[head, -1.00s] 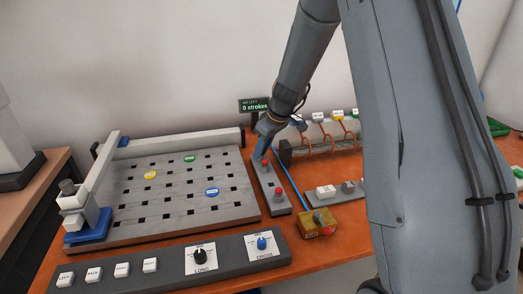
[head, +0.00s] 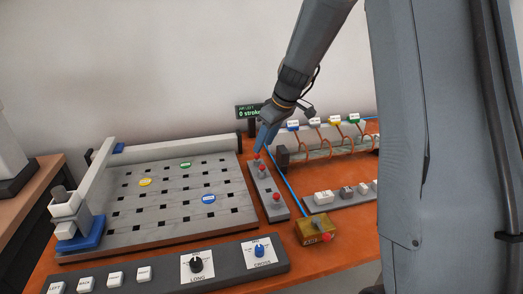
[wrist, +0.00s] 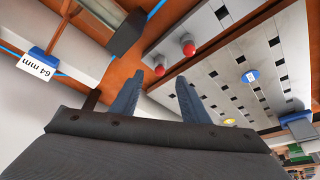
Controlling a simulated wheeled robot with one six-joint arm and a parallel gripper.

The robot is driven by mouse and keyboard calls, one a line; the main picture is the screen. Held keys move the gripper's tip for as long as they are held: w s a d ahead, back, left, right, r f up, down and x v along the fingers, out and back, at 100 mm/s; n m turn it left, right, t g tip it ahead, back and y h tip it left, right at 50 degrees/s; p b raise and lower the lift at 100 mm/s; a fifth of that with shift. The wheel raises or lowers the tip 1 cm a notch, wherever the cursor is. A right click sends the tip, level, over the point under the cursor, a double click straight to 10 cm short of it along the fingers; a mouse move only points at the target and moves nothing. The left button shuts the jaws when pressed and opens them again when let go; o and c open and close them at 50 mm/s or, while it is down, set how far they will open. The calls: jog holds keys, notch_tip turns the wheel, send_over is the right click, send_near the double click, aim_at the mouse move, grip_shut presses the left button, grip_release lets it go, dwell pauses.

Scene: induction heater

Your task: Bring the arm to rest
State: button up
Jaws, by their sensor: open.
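My gripper (head: 267,138) hangs over the far end of a narrow grey block with red knobs (head: 276,197). Its two blue-grey fingers are apart, with nothing seen between them in the wrist view (wrist: 160,88). In the wrist view, two red knobs (wrist: 188,46) show beyond the fingertips. The fingers overlap the far knob area in the head view, and I cannot tell whether they touch it. My arm reaches down from the top of the head view.
A slotted grey board (head: 160,205) with coloured discs lies to the left. A control panel with dials (head: 197,265) is in front. A yellow box (head: 316,229) stands at right, with a coil rack (head: 325,145) behind it. A small display (head: 250,113) is at the back.

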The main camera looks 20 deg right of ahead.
jog(key=shift+s+d+r, duration=0.1)
jog(key=shift+r, duration=0.25)
jog(key=s+f+m, duration=0.1)
jog(key=s, duration=0.4)
jog(key=s+a+m+g, duration=0.1)
jog(key=s, duration=0.4)
jog(key=s+a+f+m+g+h, duration=0.1)
jog(key=s, duration=0.4)
jog(key=shift+a+f+m, duration=0.1)
jog(key=shift+f+m, duration=0.2)
jog(key=shift+m, duration=0.1)
jog(key=s+f+m, duration=0.1)
jog(key=s, duration=0.4)
jog(key=s+f+m+h, duration=0.1)
jog(key=s, duration=0.4)
jog(key=s+f+m+g, duration=0.1)
jog(key=s, duration=0.4)
jog(key=shift+s+m+h, duration=0.1)
jog(key=shift+m+h, duration=0.2)
jog(key=shift+m, duration=0.1)
